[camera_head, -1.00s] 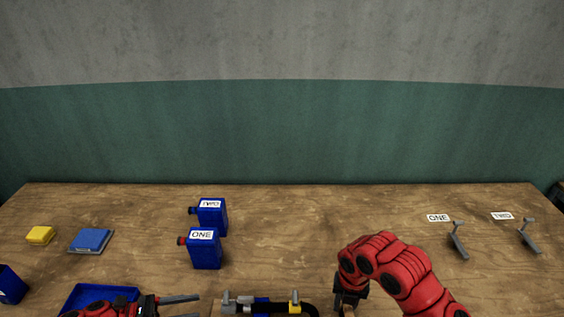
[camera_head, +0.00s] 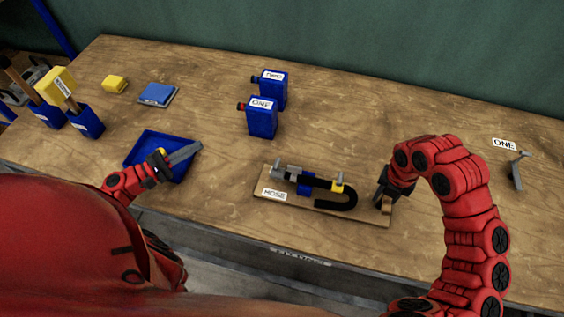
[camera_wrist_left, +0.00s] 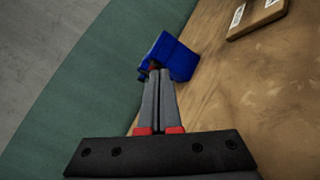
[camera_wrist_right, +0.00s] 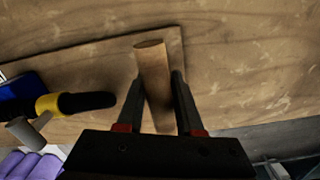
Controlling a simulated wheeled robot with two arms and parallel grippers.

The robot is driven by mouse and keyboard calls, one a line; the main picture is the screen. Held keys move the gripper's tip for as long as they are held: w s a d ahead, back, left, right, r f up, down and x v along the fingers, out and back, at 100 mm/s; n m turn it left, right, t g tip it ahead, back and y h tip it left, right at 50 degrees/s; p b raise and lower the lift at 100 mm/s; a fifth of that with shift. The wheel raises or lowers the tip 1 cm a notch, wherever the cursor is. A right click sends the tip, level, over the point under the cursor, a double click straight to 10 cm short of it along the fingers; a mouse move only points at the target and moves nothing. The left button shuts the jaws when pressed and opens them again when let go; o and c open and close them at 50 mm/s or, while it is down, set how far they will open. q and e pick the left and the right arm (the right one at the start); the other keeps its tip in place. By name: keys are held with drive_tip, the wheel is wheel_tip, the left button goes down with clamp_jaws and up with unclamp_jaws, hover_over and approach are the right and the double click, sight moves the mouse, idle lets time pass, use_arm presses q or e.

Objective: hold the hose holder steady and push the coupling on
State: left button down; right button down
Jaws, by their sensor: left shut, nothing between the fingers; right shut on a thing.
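The hose holder (camera_head: 235,205) is a wooden board labelled HOSE, lying flat on the table in the head view. A black J-shaped hose (camera_head: 348,200) lies on it, with a blue block (camera_head: 305,184), a yellow collar (camera_head: 337,187) and a grey coupling-like metal piece (camera_head: 281,171) at the left. My right gripper (camera_head: 383,204) is shut on the wooden post (camera_wrist_right: 152,75) at the board's right end; the post shows between its fingers in the right wrist view. My left gripper (camera_head: 199,146) is shut and empty, over the blue tray, apart from the holder.
A blue tray (camera_head: 135,160) lies under my left gripper. Two blue bottles, ONE (camera_head: 261,122) and TWO (camera_head: 277,92), stand behind the holder. A blue pad (camera_head: 158,94), a yellow block (camera_head: 115,84) and blue tool holders (camera_head: 86,122) are left. A grey lever (camera_head: 518,172) is right.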

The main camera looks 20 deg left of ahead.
use_arm(q)
drive_tip(key=s+d+r+m+y, duration=0.1)
drive_tip(key=s+d+r+m, duration=0.15)
drive_tip(key=s+m, duration=0.25)
use_arm(e)
drive_tip(key=shift+d, duration=0.1)
use_arm(q)
drive_tip(key=m+g, duration=0.2)
drive_tip(key=m, duration=0.3)
approach(278, 170)
drive_tip(key=w+d+r, duration=0.2)
drive_tip(key=w, duration=0.4)
drive_tip(key=shift+s+d+f, duration=0.2)
drive_tip(key=shift+s+d, duration=0.05)
drive_tip(key=shift+d, duration=0.05)
drive_tip(key=shift+d, duration=0.1)
